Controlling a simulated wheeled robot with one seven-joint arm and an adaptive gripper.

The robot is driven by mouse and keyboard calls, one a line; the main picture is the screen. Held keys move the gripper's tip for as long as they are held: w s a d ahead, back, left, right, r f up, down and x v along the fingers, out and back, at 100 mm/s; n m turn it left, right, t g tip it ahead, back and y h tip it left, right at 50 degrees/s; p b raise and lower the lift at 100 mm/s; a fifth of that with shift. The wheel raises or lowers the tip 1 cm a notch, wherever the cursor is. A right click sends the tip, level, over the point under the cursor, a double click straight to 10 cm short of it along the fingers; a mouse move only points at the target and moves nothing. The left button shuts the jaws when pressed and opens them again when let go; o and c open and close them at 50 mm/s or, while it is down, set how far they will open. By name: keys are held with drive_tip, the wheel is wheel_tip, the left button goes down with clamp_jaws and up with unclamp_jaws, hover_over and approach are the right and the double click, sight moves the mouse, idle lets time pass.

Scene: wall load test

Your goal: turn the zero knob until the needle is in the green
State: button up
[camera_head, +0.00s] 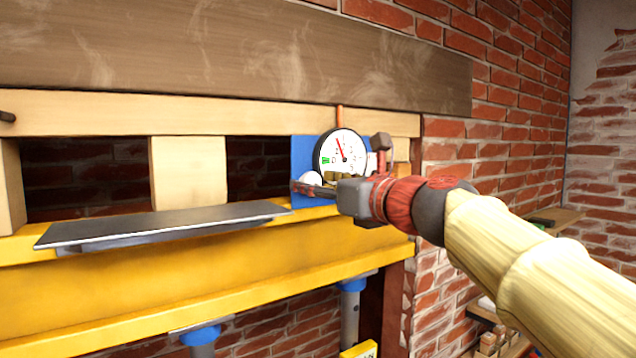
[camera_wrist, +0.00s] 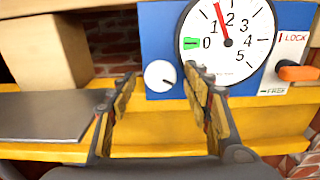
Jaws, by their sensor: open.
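The round white gauge (camera_wrist: 228,38) sits on a blue panel (camera_wrist: 156,30). It also shows in the head view (camera_head: 341,153). Its red needle (camera_wrist: 220,18) points between 1 and 2, and the green zone (camera_wrist: 191,43) lies beside 0, away from the needle. The white zero knob (camera_wrist: 160,75) is at the gauge's lower left, with a small dark mark at its lower right. My gripper (camera_wrist: 161,84) is open, one finger on each side of the knob in the wrist view. Contact with the knob cannot be told. In the head view my gripper (camera_head: 312,188) partly covers the panel.
An orange lever (camera_wrist: 298,73) sits between LOCK and FREE labels right of the gauge. A yellow beam (camera_head: 150,262) runs below, with a grey plate (camera_head: 165,226) at left. Wooden blocks (camera_head: 188,170) stand above the beam. Brick wall is behind.

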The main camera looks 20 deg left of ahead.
drive_tip(key=shift+w, duration=0.15)
drive_tip(key=c, duration=0.3)
drive_tip(key=c, duration=0.8)
drive_tip(key=shift+c, duration=0.3)
drive_tip(key=shift+n, duration=0.3)
drive_tip(key=n+b, duration=0.7)
drive_tip(key=n, duration=0.5)
drive_tip(key=shift+b, duration=0.4)
drive_tip(key=shift+n, duration=0.4)
